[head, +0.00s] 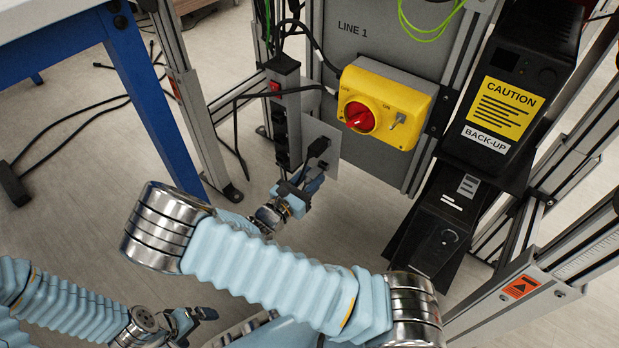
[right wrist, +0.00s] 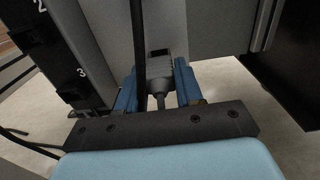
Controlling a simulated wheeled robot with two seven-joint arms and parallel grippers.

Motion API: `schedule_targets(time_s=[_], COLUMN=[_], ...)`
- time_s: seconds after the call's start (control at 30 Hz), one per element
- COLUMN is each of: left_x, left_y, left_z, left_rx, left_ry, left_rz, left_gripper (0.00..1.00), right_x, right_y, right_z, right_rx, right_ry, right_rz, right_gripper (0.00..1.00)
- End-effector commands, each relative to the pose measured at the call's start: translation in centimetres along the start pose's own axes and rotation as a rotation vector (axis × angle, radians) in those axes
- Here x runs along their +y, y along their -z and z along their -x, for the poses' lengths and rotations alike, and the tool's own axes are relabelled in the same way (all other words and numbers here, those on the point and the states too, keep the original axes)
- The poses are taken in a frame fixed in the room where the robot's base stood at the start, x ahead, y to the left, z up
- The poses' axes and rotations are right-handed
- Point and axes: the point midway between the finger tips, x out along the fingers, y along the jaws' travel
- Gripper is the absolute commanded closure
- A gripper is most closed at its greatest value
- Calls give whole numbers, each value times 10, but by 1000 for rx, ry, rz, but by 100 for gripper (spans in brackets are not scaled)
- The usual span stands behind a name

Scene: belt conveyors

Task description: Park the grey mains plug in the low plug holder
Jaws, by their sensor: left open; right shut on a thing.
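The grey mains plug (right wrist: 160,66) sits between the blue fingers of my right gripper (right wrist: 157,88) in the right wrist view, with its cable running back toward the wrist. In the head view my right gripper (head: 302,184) is at a small grey plate (head: 325,130) beside the black socket strip (head: 287,120). A dark plug-like shape (head: 318,147) shows against this plate. I cannot tell whether the plate is the low plug holder, or whether the plug touches it. My left gripper (head: 197,316) is open and empty, low at the left.
A yellow switch box (head: 385,104) with a red knob is on the grey LINE 1 panel. A black back-up unit (head: 500,100) stands at the right. Black cables hang around the strip. A blue table leg (head: 155,100) is at the left.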

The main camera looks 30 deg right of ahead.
Motion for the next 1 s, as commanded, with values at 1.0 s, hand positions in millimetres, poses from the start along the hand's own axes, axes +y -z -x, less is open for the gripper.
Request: schedule_targets(time_s=[1.0], left_x=[1], left_y=[0], left_z=[3], left_rx=[0], left_ry=[0], left_rz=[0], left_gripper=[0], right_x=[0], right_y=[0], right_z=[-9], right_rx=[0], right_ry=[1], right_rz=[-1], right_gripper=[100])
